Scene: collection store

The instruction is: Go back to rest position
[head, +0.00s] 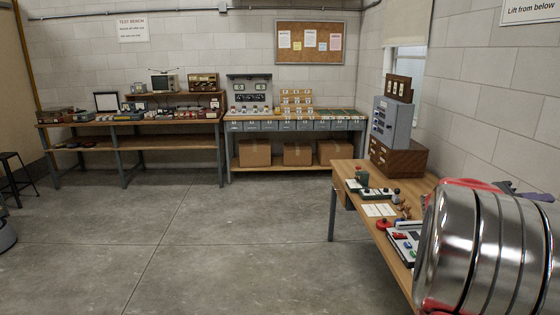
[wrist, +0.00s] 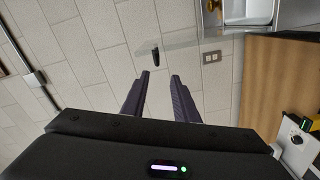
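My gripper (wrist: 160,76) shows in the wrist view with two dark fingers held apart and nothing between them. Beyond the fingertips is a pale block wall, seen tilted. In the head view, my shiny metal arm link with red parts fills the lower right and hides part of the wooden table there.
A wooden table (head: 345,172) with small items and a grey cabinet (head: 391,122) stands at right. Two workbenches, a left one (head: 130,148) and a middle one (head: 295,168), line the back wall. A socket plate (wrist: 211,57) is on the wall.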

